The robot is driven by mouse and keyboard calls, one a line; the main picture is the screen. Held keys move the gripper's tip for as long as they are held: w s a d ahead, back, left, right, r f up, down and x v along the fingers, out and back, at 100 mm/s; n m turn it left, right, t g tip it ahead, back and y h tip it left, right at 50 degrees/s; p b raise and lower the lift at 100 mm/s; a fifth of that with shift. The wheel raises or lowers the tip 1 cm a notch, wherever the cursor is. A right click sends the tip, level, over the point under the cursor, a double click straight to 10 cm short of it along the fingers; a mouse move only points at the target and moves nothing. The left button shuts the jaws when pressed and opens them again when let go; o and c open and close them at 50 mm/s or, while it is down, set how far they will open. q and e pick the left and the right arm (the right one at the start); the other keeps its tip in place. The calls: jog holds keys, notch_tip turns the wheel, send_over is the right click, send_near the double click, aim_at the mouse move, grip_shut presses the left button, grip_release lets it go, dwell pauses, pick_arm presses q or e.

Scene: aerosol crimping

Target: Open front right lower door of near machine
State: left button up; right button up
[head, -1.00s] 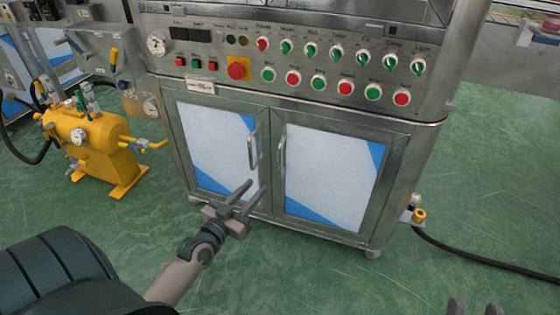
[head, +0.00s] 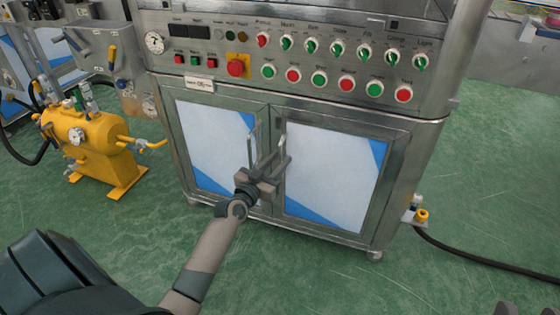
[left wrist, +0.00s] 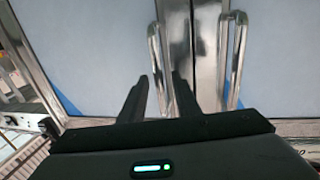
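The near machine's front right lower door (head: 330,175) is a pale panel with blue corners in a steel frame, and it is shut. Its upright bar handle (head: 282,148) is at its left edge. The left lower door (head: 212,150) is also shut; its handle (head: 251,152) stands beside the centre seam. My left gripper (head: 277,158) is open in front of the two handles. In the left wrist view its fingers (left wrist: 160,85) are apart, the left door's handle (left wrist: 155,60) shows between them, and the right door's handle (left wrist: 237,60) is farther right. Contact is unclear. My right gripper (head: 507,309) barely shows.
A control panel (head: 300,60) with knobs and buttons is above the doors. A yellow tank (head: 90,145) stands on the left. A black cable (head: 480,262) runs across the floor at the right. The green floor before the doors is clear.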

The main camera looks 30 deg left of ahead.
pick_arm(q)
jog(key=shift+w, duration=0.55)
jog(key=shift+c, duration=0.6)
grip_shut()
jog(key=shift+s+d+r+p, duration=0.1)
jog(key=shift+s+p, duration=0.15)
jog(key=shift+p, duration=0.05)
